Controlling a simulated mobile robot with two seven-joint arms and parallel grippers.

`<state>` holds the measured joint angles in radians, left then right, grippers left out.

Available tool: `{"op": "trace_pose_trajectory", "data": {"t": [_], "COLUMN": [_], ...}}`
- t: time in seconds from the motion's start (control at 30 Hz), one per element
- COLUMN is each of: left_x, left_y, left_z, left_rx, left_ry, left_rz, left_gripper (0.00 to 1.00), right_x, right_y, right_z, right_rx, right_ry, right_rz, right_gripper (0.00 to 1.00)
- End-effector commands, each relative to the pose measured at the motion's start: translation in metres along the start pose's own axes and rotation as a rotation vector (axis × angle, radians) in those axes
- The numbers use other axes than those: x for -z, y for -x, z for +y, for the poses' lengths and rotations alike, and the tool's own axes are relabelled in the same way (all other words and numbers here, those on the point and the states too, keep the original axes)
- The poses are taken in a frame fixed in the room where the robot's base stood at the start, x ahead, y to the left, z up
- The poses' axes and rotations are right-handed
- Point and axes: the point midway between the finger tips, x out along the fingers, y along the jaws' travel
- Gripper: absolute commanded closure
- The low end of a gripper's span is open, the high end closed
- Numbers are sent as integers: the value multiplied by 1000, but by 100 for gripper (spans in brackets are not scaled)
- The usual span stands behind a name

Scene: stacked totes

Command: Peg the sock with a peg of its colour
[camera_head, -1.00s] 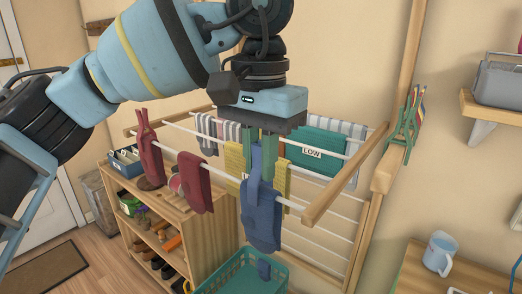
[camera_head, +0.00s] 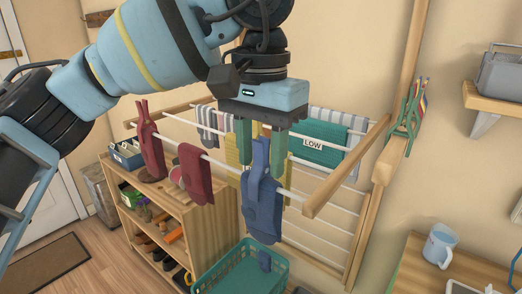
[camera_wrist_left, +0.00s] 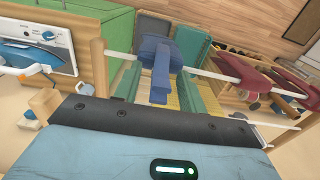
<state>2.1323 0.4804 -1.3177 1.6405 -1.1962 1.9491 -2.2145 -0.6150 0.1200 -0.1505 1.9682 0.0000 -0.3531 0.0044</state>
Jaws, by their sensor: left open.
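A blue sock (camera_head: 263,217) hangs over the front rail of the drying rack. A blue peg (camera_head: 261,158) stands upright on the rail at the top of this sock, apparently clipped over it. My left gripper (camera_head: 261,168) is directly above, pointing down, with its green fingers apart on either side of the blue peg and a gap showing around it. In the left wrist view the blue peg (camera_wrist_left: 160,80) stands between the spread fingers, with the blue sock (camera_wrist_left: 154,46) beyond. My right gripper is out of view.
A red sock (camera_head: 153,158) with a red peg and another dark red sock (camera_head: 195,175) hang to the left. Several coloured pegs (camera_head: 411,115) hang on the right post. Grey, yellow and green cloths (camera_head: 318,147) hang behind. A teal basket (camera_head: 230,275) stands below.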

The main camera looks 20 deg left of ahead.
Motion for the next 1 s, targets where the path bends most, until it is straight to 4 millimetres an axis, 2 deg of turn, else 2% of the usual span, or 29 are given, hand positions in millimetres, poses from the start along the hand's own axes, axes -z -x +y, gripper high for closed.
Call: {"op": "trace_pose_trajectory", "data": {"t": [0.23,0.4,0.53,0.7,1.0], "left_x": [1,-1,-1,0,0], "left_y": [24,57,72,78,78], "left_z": [1,1,1,0,0], "left_rx": [-1,2,2,0,0], "left_ry": [-1,2,0,1,-1], "left_rz": [1,7,5,2,0], "left_gripper": [59,59,59,59,59], "right_x": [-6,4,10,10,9], "right_y": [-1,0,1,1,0], "right_z": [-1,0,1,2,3], "right_rx": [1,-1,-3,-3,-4], "right_ry": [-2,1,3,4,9], "right_rz": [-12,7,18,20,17], "right_gripper": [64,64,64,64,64]}}
